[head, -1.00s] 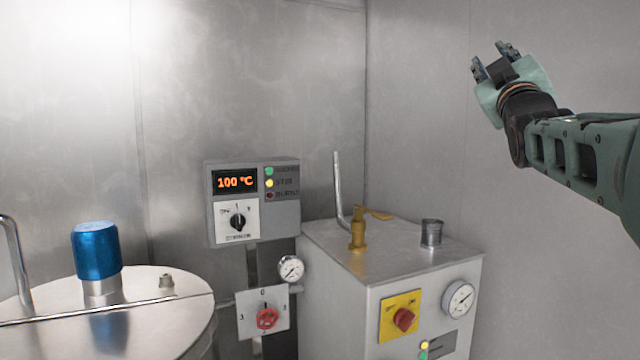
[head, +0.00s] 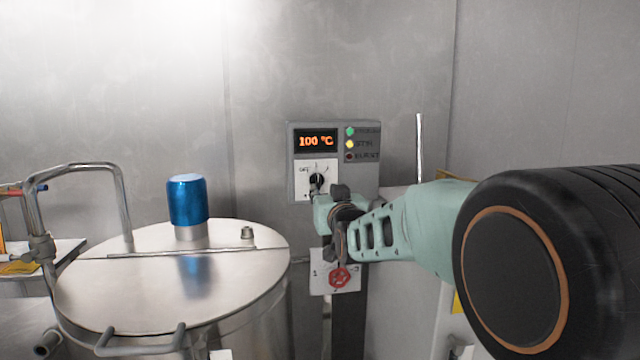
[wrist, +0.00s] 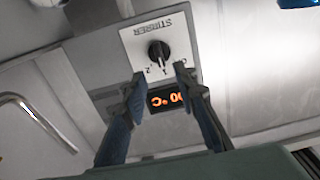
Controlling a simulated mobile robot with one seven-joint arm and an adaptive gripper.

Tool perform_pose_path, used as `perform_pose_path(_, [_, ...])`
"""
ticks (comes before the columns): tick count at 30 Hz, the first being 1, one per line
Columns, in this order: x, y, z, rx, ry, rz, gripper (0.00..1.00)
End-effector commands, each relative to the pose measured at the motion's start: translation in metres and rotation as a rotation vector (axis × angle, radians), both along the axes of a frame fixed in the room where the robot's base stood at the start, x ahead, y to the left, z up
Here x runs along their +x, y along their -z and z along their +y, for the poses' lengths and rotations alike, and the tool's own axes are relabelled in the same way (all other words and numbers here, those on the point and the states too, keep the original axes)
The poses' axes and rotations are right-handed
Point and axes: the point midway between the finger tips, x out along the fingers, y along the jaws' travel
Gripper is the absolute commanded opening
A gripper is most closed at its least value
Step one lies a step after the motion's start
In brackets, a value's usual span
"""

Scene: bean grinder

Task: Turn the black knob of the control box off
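The grey control box (head: 360,178) is on the back wall, with a lit display reading 100 °C. Its black knob (head: 316,181) sits on a white plate under the display. In the wrist view the box appears upside down, and the black knob (wrist: 158,52) points toward the printed marks on its plate. My gripper (wrist: 156,78) is open, its two fingers spread on either side of the display, with the knob just beyond the fingertips. No contact with the knob shows. In the head view my gripper (head: 318,188) is in front of the lower part of the box, and its fingers are mostly hidden.
A steel tank (head: 180,285) with a blue cap (head: 187,200) stands at left. A red knob (head: 340,277) on a white plate is below the box, close under my arm. A bent steel pipe (head: 125,205) rises from the tank's left side.

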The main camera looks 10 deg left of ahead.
Motion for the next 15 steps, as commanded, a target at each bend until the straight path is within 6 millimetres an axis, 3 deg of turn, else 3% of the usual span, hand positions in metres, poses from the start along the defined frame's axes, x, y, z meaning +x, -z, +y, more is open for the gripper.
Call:
perform_pose_path(9, [0.051,0.0,0.015,-0.001,0.0,0.001,0.27])
perform_pose_path(15, [0.073,-0.001,0.021,-0.001,0.0,0.0,0.27])
